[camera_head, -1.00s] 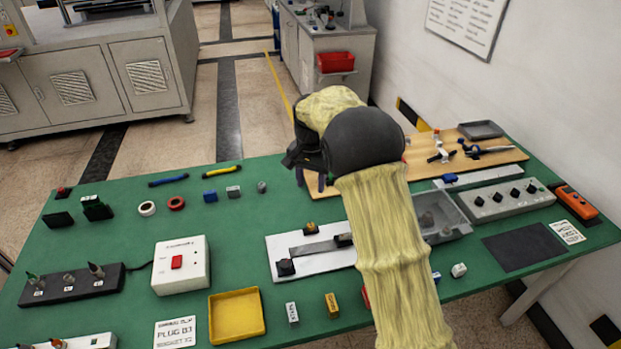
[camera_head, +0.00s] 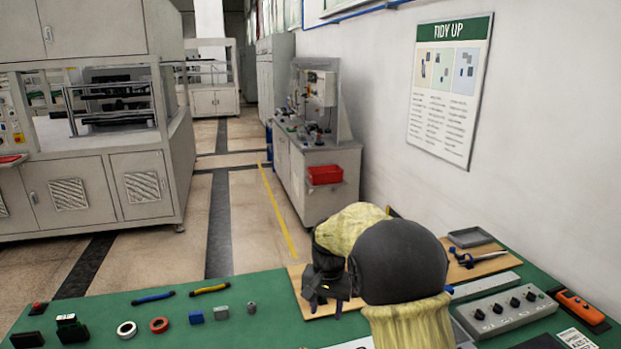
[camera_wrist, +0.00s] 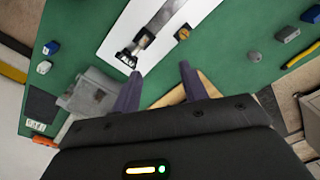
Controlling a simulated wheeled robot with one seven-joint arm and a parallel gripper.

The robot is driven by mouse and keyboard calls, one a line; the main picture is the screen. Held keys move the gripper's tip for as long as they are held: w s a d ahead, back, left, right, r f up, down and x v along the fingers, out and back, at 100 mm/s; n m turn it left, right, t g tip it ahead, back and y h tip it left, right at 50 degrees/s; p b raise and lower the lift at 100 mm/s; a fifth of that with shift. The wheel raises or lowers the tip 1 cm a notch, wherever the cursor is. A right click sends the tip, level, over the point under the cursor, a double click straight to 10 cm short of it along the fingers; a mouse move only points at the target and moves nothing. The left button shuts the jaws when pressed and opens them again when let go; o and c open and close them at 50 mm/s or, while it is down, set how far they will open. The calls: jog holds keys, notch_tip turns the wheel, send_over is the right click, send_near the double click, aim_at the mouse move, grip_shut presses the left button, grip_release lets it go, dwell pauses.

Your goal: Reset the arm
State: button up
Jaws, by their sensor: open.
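My arm rises from the right part of the green table in the head view, bent over, with a yellow cover and a dark joint. My gripper (camera_head: 322,299) hangs over the wooden board (camera_head: 295,283) there. In the wrist view its two dark fingers (camera_wrist: 158,88) stand apart with nothing between them. Beyond the fingertips lies a white plate (camera_wrist: 165,30) with a grey metal bar (camera_wrist: 157,22) on it. My arm hides part of the table's right side.
The green table (camera_head: 170,325) carries a white ring (camera_head: 126,329), a red ring (camera_head: 159,325), small blocks and a grey switch box (camera_head: 508,310). An orange meter (camera_head: 579,306) lies at the right. A white wall with a poster (camera_head: 447,95) stands close behind the right side.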

jog(key=s+d+n+t+p, duration=0.1)
jog(key=s+d, duration=0.5)
jog(key=s, duration=0.5)
jog(key=s+d+n+t+p, duration=0.1)
jog(key=s+d, duration=0.4)
jog(key=s, duration=0.7)
jog(key=shift+d+r+n, duration=0.35)
jog(key=shift+n, duration=0.35)
